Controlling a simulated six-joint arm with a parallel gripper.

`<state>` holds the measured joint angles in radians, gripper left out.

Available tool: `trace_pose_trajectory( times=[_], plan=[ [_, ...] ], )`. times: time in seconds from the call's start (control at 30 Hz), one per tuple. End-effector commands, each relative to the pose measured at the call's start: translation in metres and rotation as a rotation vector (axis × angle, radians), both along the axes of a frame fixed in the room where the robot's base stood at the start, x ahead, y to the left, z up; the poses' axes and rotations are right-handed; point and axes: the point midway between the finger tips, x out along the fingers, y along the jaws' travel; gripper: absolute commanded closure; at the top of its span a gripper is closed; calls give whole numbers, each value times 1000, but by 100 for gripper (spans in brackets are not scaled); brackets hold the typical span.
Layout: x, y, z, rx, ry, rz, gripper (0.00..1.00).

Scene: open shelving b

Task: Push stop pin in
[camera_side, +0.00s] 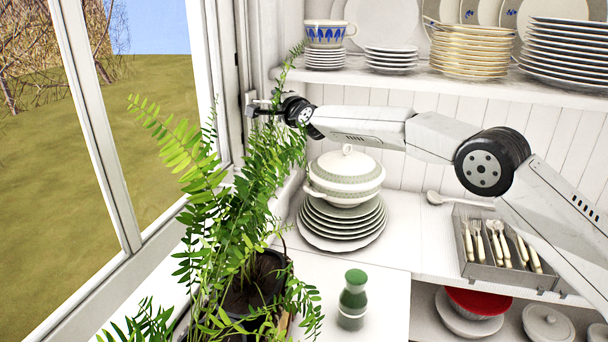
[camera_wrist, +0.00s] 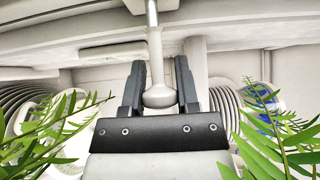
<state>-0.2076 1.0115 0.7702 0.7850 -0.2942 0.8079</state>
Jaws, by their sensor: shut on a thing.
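The stop pin (camera_wrist: 160,96) is a pale rod with a rounded knob at its near end. In the wrist view the rod runs up from the knob to the white frame at the top. My gripper (camera_wrist: 160,66) has one dark finger on each side of the knob and is shut on it. In the side view my gripper (camera_side: 266,108) is at the window frame (camera_side: 232,75), at upper left, just behind the fern's upper fronds. The pin is too small to make out clearly there, and how deep it sits cannot be told.
A potted fern (camera_side: 245,225) stands close below my gripper, its fronds reaching up around it. A covered tureen (camera_side: 345,175) on stacked plates, a green-topped bottle (camera_side: 352,300) and a cutlery tray (camera_side: 478,270) stand on the lower surfaces. Dishes fill the upper shelf (camera_side: 455,85).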

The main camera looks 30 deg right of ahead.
Motion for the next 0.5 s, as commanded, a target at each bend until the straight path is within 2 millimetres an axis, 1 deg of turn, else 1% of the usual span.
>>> trace_pose_trajectory(
  times=[0.5],
  plan=[
    [11, 6, 0, 1, -1, -13, 100]
  ],
)
